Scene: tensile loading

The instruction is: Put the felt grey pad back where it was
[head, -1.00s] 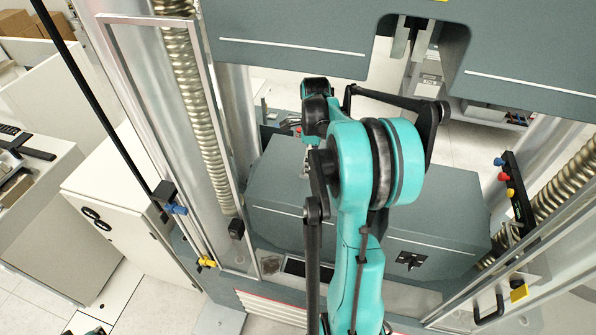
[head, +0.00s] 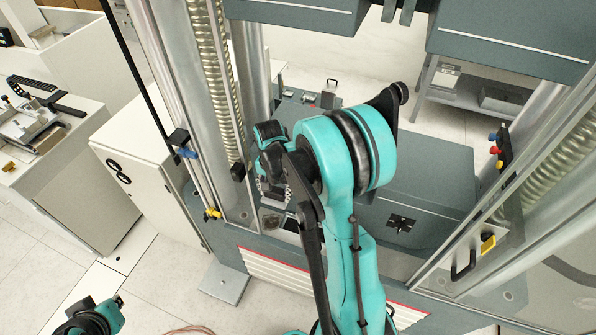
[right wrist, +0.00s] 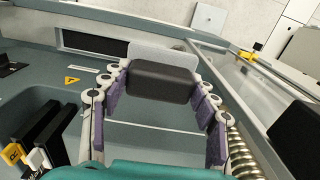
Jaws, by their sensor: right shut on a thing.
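In the right wrist view a dark grey block with rounded edges (right wrist: 160,82), which looks like the felt pad, sits between the purple-lined fingers of my right gripper (right wrist: 155,100). The gripper is shut on it. A pale flat plate (right wrist: 150,54) shows just behind the block; I cannot tell if they touch. In the head view my right gripper (head: 273,192) is partly hidden by my arm, over the left part of the machine's base, and the pad cannot be made out. My left gripper (head: 97,318) is at the bottom left edge, its jaws unclear.
The testing machine's grey base (head: 420,185) stands between a ribbed screw column (head: 215,75) and a clear guard door (head: 510,190). A white cabinet (head: 135,180) and a side bench (head: 45,130) with a fixture stand left.

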